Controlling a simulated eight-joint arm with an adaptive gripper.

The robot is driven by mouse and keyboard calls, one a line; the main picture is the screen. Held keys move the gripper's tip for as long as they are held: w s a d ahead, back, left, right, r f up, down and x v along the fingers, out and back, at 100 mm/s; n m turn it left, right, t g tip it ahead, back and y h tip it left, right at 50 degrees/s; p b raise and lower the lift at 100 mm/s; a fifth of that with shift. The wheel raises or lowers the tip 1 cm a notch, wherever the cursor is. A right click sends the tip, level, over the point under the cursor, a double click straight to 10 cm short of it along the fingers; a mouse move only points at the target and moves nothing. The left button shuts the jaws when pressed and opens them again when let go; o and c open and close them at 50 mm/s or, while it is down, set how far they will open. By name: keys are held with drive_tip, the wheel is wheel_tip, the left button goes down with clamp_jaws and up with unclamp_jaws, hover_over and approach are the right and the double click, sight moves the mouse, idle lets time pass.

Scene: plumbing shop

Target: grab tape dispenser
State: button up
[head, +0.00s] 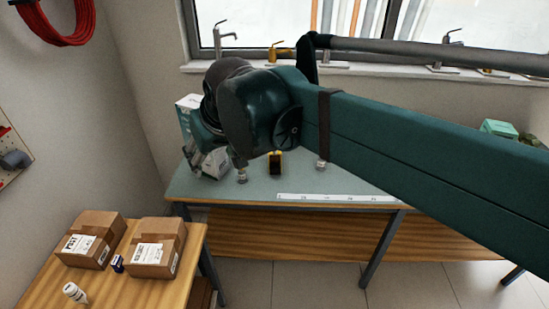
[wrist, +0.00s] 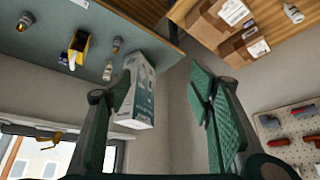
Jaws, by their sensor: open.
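A small yellow and black object (head: 274,163), which looks like the tape dispenser, stands on the grey-green bench top. It also shows in the wrist view (wrist: 77,45) at the upper left, with a pale part at one end. My gripper (wrist: 163,88) is open and empty in the wrist view, its two green padded fingers wide apart. The dispenser lies outside the fingers, beyond the left one. In the head view my arm hides most of the gripper, above the left end of the bench.
A white and green box (wrist: 140,92) stands at the bench's left end, close behind my left finger in the wrist view. Small metal fittings (head: 242,174) flank the dispenser. A white ruler strip (head: 338,198) lies along the front edge. Cardboard boxes (head: 157,247) sit on a lower wooden table.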

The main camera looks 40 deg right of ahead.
drive_tip(key=w+d+r+m+g+h+b, duration=0.1)
drive_tip(key=w+d+m+b, duration=0.1)
drive_tip(key=w+d, duration=0.55)
drive_tip(key=w+d+m+g+b, duration=0.1)
drive_tip(key=w+d, duration=0.4)
drive_tip(key=d, duration=0.5)
drive_tip(key=w+d+f+m+g+b, duration=0.1)
drive_tip(key=w+d+f+m+b, duration=0.15)
drive_tip(key=d, duration=0.85)
drive_tip(key=w+d+f+m+b, duration=0.15)
drive_tip(key=w+d, duration=0.25)
drive_tip(key=d, duration=0.6)
drive_tip(key=shift+n+h, duration=0.4)
drive_tip(key=shift+n, duration=0.1)
drive_tip(key=f, duration=1.6)
drive_tip(key=f+p, duration=0.1)
drive_tip(key=f, duration=0.7)
drive_tip(key=shift+w+d+f, duration=0.2)
drive_tip(key=shift+d+f, duration=0.1)
drive_tip(key=shift+d, duration=0.05)
drive_tip(key=shift+f, duration=0.3)
drive_tip(key=shift+b+x, duration=0.3)
drive_tip(key=shift+x, duration=1)
drive_tip(key=shift+f, duration=0.1)
